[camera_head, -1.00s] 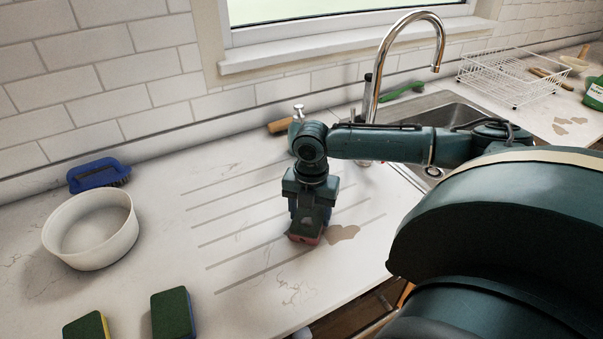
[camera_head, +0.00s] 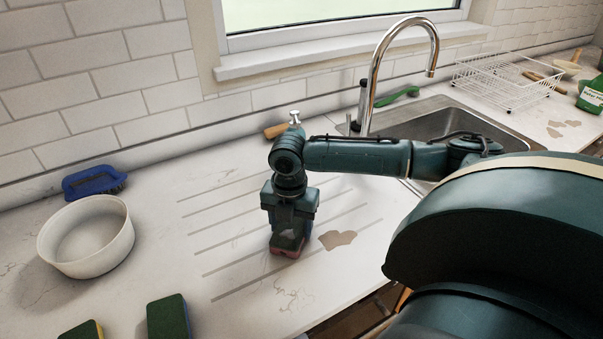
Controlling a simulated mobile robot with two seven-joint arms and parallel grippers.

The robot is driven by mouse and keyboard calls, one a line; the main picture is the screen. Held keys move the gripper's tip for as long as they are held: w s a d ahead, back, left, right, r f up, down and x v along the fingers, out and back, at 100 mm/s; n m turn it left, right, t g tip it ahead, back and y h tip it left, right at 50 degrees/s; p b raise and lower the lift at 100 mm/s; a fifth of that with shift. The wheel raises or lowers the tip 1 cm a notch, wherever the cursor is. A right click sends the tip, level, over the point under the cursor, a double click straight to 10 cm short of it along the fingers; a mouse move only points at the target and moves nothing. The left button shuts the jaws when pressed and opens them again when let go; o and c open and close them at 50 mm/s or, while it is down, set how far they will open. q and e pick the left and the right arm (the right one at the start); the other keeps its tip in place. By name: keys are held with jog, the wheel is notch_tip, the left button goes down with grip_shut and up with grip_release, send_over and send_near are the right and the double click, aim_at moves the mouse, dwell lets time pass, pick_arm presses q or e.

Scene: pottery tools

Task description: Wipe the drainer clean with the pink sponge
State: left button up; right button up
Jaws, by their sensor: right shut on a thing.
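The pink sponge (camera_head: 287,252) is in my right gripper (camera_head: 288,236), which points down and is shut on it. A dark green face and a pink lower edge of the sponge show, low at the drainer's surface; I cannot tell if it presses on it. The drainer (camera_head: 228,235) is the grooved part of the pale counter, left of the sink. A brown stain (camera_head: 338,239) lies on it just right of the sponge, apart from it. My right arm hides part of the drainer's back and right side. My left gripper is not in view.
A white bowl (camera_head: 88,262) and a blue brush (camera_head: 93,183) stand at the left. Two green-topped sponges (camera_head: 168,318) (camera_head: 83,331) lie at the front left. The sink (camera_head: 463,117), its tap (camera_head: 366,88), a green brush (camera_head: 397,96) and a wire rack (camera_head: 505,80) are to the right.

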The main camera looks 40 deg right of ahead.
jog(key=shift+w+a, duration=0.15)
jog(key=shift+a, duration=0.9)
jog(key=shift+d, duration=0.1)
jog(key=shift+s+d, duration=0.25)
jog(key=shift+d, duration=0.75)
jog(key=shift+s+d, duration=0.2)
jog(key=shift+d, duration=0.8)
jog(key=shift+s+d, duration=0.25)
jog(key=shift+d, duration=0.75)
jog(key=shift+a, duration=0.1)
jog(key=shift+w+a+f, duration=0.1)
jog(key=shift+w+a, duration=0.1)
jog(key=shift+a, duration=0.6)
jog(key=shift+w+a, duration=0.15)
jog(key=shift+a, duration=0.6)
